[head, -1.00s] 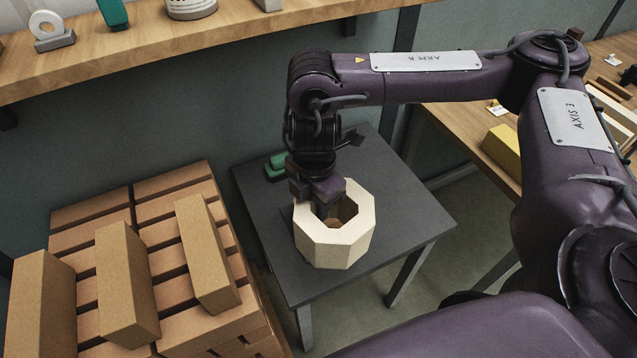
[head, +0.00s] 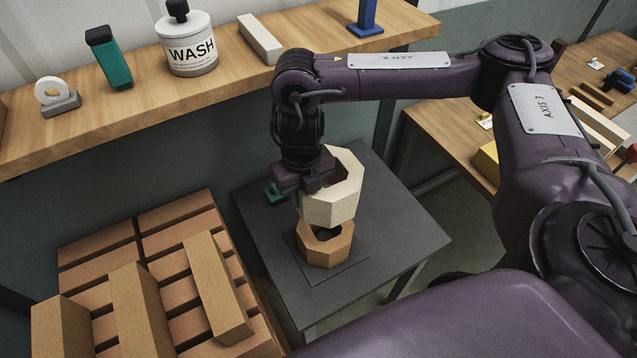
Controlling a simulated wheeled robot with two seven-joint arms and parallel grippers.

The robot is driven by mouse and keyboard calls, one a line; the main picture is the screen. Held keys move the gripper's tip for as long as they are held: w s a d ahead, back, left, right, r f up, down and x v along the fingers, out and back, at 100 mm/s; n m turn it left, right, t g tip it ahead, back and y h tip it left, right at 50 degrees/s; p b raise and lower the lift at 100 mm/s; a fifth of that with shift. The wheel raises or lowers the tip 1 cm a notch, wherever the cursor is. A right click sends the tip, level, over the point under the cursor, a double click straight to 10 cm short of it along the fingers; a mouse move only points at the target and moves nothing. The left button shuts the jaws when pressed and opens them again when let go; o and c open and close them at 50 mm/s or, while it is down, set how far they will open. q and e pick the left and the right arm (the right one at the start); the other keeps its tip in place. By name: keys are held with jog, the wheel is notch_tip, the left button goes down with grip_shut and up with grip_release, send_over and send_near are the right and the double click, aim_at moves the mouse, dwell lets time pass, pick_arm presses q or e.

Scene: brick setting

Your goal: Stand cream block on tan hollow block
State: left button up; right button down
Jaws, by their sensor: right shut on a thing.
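The cream block (head: 333,207) is a hollow eight-sided ring. My right gripper (head: 312,190) is shut on its left wall and holds it raised and somewhat tilted. The tan hollow block (head: 327,250) sits below it on a thin dark plate on the small dark table (head: 400,235). The cream block overlaps the upper back of the tan block in the head view; I cannot tell whether they touch. The fingertips are partly hidden by the cream block. My left gripper is not in view.
A green object (head: 274,192) lies at the table's back left. Stacked brown bricks (head: 150,290) stand left of the table. A wooden shelf (head: 230,85) behind holds a WASH bottle (head: 188,45) and other items. A wooden bench (head: 455,140) stands at the right.

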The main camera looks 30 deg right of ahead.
notch_tip(320, 180, down, 6)
jog(key=shift+r+b, duration=0.25)
jog(key=shift+b, duration=0.35)
notch_tip(320, 180, down, 3)
jog(key=shift+s+r+b, duration=0.1)
jog(key=shift+b, duration=0.3)
jog(key=shift+f, duration=0.6)
jog(key=shift+f+b, duration=0.6)
jog(key=c, duration=1)
grip_release()
jog(key=shift+c, duration=0.2)
